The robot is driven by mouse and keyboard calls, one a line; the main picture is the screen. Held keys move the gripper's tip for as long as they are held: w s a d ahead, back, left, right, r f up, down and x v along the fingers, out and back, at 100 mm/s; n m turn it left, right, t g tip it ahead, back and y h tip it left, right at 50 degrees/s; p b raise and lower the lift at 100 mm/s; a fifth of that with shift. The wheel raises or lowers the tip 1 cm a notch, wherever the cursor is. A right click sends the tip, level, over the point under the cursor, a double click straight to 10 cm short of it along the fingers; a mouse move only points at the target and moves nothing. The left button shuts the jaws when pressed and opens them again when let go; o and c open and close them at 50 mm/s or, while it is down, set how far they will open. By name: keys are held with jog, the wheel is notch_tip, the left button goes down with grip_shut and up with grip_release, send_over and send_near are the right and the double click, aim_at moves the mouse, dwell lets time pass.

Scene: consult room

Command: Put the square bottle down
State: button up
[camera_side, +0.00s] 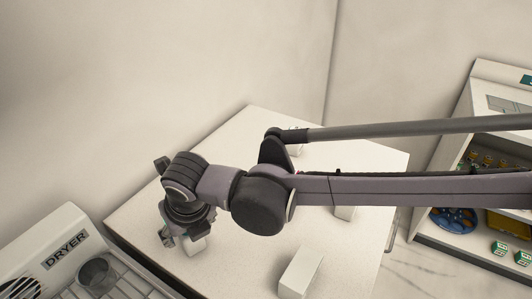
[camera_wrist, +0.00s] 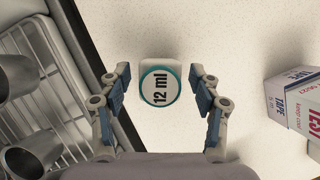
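The square bottle (camera_wrist: 161,104) shows in the wrist view as a white rounded block with a teal-ringed round face reading "12 ml". It is over the white table top (camera_wrist: 224,50), close to its left edge. My gripper (camera_wrist: 160,88) is open, with one finger to each side of the bottle and a visible gap on both sides. In the side view my gripper (camera_side: 180,240) points down over the left part of the table. A pale block there, likely the bottle (camera_side: 195,246), is partly hidden by the fingers. Whether its base touches the table is hard to tell.
A dryer (camera_side: 45,255) with a wire rack (camera_wrist: 50,60) and metal cups (camera_wrist: 28,160) lies left of the table. Tape boxes (camera_wrist: 290,92) stand to the right in the wrist view. A white box (camera_side: 300,272) is at the table's front. A stocked shelf (camera_side: 485,150) is far right.

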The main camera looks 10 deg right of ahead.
jog(key=v, duration=1.1)
jog(key=w+d+r+m+t, duration=0.1)
jog(key=w+d+r+m, duration=0.1)
jog(key=d+m, duration=0.95)
jog(key=w+d+r+m, duration=0.25)
jog(key=d+m, duration=0.35)
jog(key=d, duration=1)
jog(key=s+d+f+m, duration=0.3)
jog(key=s+d+m, duration=0.1)
jog(key=d+m, duration=0.3)
jog(key=s+d+f+m+t+h, duration=0.1)
jog(key=s+d+f+m, duration=0.2)
jog(key=d+m, duration=0.5)
jog(key=s+d+f+m+t, duration=0.1)
jog(key=s+d+f+m, duration=0.2)
jog(key=d+m, duration=0.5)
jog(key=shift+s+d+f+h, duration=0.25)
jog(key=shift+s+h, duration=0.15)
jog(key=shift+s, duration=0.5)
jog(key=shift+o, duration=0.5)
jog(key=shift+w+r, duration=0.1)
